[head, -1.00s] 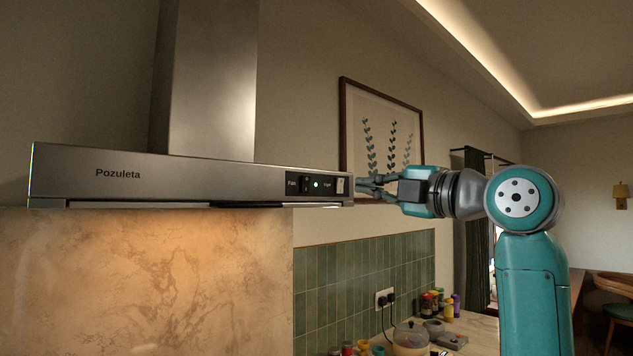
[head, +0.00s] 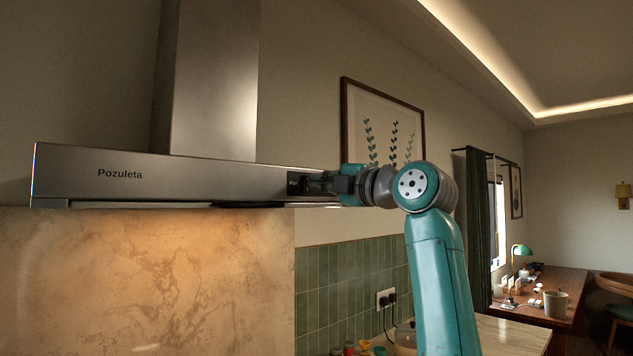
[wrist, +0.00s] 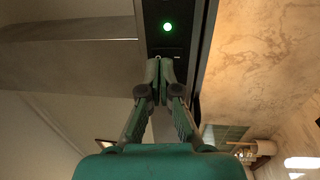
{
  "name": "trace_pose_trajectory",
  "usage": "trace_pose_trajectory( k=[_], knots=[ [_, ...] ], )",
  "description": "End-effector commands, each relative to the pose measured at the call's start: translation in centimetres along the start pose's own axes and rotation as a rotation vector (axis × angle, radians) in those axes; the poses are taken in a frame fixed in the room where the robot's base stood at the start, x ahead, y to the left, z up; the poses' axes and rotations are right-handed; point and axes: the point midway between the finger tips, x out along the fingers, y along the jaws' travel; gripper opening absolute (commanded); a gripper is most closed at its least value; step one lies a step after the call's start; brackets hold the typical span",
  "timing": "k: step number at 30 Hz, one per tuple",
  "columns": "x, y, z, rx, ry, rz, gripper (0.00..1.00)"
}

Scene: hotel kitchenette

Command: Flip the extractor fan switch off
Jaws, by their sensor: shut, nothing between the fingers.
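The extractor hood (head: 220,180) has a dark control panel (head: 292,182) at the right of its front, and the "Fan" label is partly visible there. My gripper (head: 306,183) comes in from the right, its fingers shut and empty, and covers most of the panel. The fan switch is hidden behind the fingers in the head view. In the wrist view the fingertips (wrist: 160,62) lie together at the dark panel (wrist: 176,45), just below the lit green indicator (wrist: 168,27). I cannot tell whether they touch the switch.
The hood's chimney (head: 210,80) rises behind it. A framed picture (head: 383,125) hangs on the wall close behind my arm. A wall socket with plugs (head: 386,298) and a worktop lie below. A desk (head: 540,290) stands far right.

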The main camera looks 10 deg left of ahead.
Motion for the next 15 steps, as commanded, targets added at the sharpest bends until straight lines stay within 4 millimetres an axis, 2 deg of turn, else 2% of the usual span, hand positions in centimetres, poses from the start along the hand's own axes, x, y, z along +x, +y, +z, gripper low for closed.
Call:
trace_pose_trajectory(
  k=[5,15],
  knots=[
    [1.14,0.03,-0.02,-0.001,0.0,0.0,0.0],
    [1.28,0.02,0.0,-0.001,0.0,0.0,0.0]
  ],
)
